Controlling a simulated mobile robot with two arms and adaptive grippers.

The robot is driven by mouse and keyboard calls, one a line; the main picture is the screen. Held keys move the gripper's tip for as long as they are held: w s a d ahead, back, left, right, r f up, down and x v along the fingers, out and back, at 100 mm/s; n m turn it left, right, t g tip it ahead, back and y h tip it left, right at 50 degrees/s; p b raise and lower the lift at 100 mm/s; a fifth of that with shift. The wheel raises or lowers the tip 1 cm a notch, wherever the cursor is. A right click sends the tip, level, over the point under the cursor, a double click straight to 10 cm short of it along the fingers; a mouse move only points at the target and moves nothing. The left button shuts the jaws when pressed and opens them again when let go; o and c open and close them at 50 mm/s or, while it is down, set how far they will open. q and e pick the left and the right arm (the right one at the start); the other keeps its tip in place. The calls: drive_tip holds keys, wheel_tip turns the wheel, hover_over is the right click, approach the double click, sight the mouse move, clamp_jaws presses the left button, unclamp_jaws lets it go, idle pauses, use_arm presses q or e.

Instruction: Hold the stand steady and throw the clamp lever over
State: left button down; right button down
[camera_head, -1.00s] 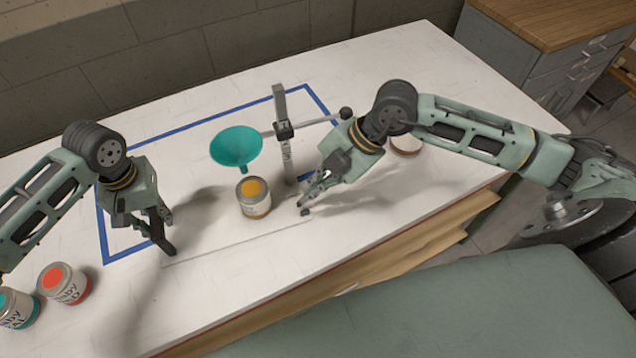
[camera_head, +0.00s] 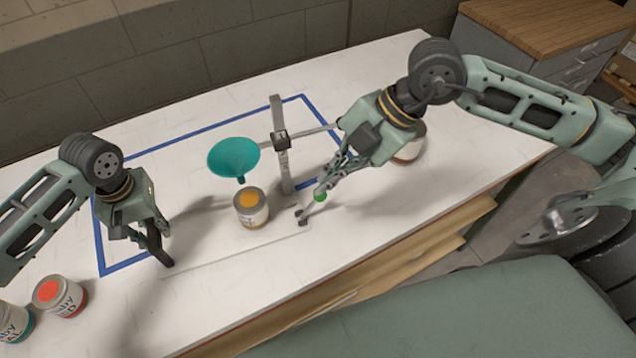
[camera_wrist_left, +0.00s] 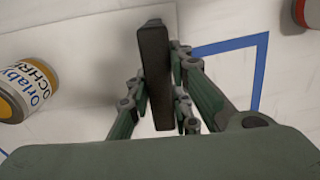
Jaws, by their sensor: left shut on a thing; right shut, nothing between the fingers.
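The stand has an upright grey post (camera_head: 279,135) with a side rod that carries a teal funnel (camera_head: 234,156). Its pale base is hard to tell from the table. My left gripper (camera_head: 150,240) is shut on a dark upright bar (camera_head: 162,250) at the base's left end. The bar also shows between the fingers in the left wrist view (camera_wrist_left: 154,75). A short lever (camera_head: 309,209) with a green knob (camera_head: 320,196) sits at the base's right front. My right gripper (camera_head: 325,187) is shut and empty at the knob; I cannot tell whether they touch.
An ochre can (camera_head: 251,208) stands below the funnel, also in the left wrist view (camera_wrist_left: 28,88). Red (camera_head: 59,296) and teal (camera_head: 14,321) cans stand front left. Another can (camera_head: 409,146) is partly behind my right gripper.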

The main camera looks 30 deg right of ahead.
idle(0.3)
use_arm(q)
drive_tip(key=c, duration=1.5)
unclamp_jaws()
wheel_tip(320, 180, up, 12)
